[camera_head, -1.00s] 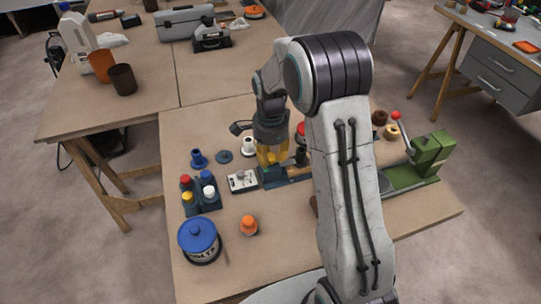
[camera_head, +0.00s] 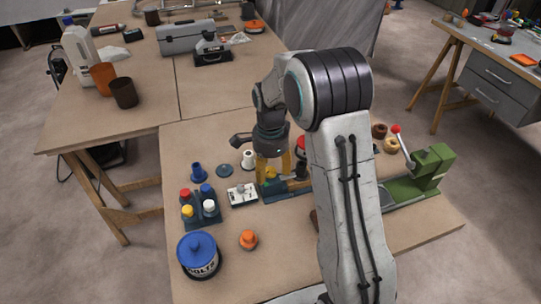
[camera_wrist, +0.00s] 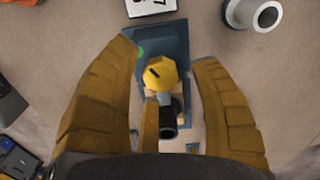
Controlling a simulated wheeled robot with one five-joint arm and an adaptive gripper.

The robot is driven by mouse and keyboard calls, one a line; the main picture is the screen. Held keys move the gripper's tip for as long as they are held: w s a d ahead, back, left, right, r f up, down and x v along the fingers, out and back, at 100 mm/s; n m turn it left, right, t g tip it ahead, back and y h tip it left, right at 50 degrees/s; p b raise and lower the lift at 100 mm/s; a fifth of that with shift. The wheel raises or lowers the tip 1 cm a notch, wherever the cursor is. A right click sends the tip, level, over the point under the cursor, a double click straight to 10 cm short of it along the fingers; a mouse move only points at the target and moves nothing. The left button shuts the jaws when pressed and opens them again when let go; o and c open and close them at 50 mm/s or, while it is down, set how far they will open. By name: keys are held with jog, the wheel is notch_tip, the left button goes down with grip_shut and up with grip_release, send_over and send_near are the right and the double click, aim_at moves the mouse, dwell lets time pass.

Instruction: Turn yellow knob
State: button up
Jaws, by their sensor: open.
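The yellow knob (camera_wrist: 160,73) shows in the wrist view, with a dark slot mark on its top, on a blue-grey fixture (camera_wrist: 145,38). My gripper (camera_wrist: 172,78) is open, its yellow-brown fingers standing on either side of the knob with gaps to it. In the head view the knob (camera_head: 270,173) is small and partly hidden among the fingers of my gripper (camera_head: 273,172), which points down over the fixture (camera_head: 275,190). A black cylindrical part sits beside the knob on the fixture.
A white number box (camera_head: 242,194) stands just left of the fixture. A rack of coloured caps (camera_head: 199,207), an orange knob (camera_head: 248,239) and a blue-lidded bolts tin (camera_head: 199,256) are further left. A white spool (camera_head: 248,159) is behind. A green machine (camera_head: 428,172) stands right.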

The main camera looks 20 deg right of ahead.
aim_at(271, 171)
notch_tip(271, 171, up, 11)
jog(key=shift+r, duration=0.2)
dwell(0.3)
jog(key=shift+s, duration=0.1)
dwell(0.5)
